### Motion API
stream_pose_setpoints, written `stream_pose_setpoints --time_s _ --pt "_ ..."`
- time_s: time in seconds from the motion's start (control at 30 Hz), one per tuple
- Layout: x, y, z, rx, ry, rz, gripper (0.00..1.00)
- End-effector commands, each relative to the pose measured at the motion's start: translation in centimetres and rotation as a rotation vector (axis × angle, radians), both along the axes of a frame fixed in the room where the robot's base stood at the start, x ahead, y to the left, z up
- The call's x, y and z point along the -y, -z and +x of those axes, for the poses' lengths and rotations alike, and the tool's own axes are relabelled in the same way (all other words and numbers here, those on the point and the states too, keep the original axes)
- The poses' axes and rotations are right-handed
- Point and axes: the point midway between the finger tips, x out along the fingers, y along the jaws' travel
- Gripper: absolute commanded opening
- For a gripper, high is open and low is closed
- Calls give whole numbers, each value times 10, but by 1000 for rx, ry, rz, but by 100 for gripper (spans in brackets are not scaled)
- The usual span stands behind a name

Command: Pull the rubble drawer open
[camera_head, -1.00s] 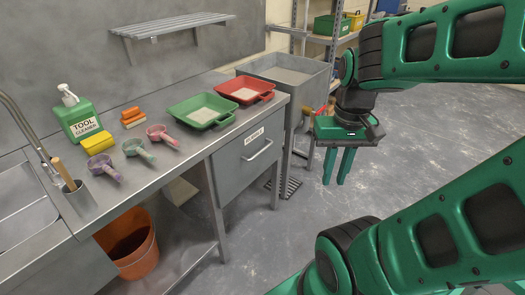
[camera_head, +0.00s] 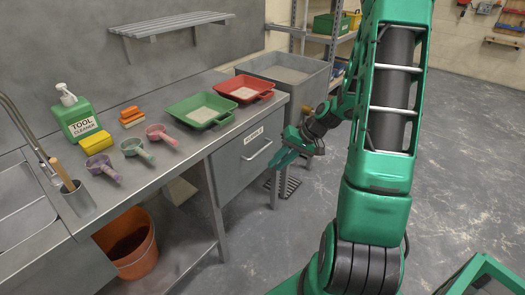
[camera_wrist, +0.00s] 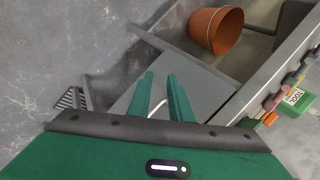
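The rubble drawer (camera_head: 238,165) is a grey front under the right end of the steel bench. It carries a white label and a pale bar handle (camera_head: 257,150), and it looks closed. My gripper (camera_head: 276,162) is just to the right of and in front of the drawer, its fingers pointing toward the handle. In the wrist view my gripper (camera_wrist: 160,78) has its two green fingers apart with nothing held between them. Part of the pale handle (camera_wrist: 211,108) shows beside and between the fingers there. I cannot tell whether they touch it.
On the bench are a green tray (camera_head: 200,110), a red tray (camera_head: 245,89), several scoops, sponges and a cleaner bottle (camera_head: 76,115). An orange bucket (camera_head: 130,245) stands underneath. A grey tub (camera_head: 290,75) is beyond the drawer.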

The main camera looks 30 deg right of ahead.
Motion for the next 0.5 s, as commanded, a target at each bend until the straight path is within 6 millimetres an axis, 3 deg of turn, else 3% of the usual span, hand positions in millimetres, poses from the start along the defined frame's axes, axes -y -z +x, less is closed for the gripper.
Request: stream_pose_setpoints --time_s 0.03,0.2,0.5 --pt "3 12 9 26 27 47 19" --pt "14 36 41 145 128 189 19" --pt "55 63 85 368 391 441 19"
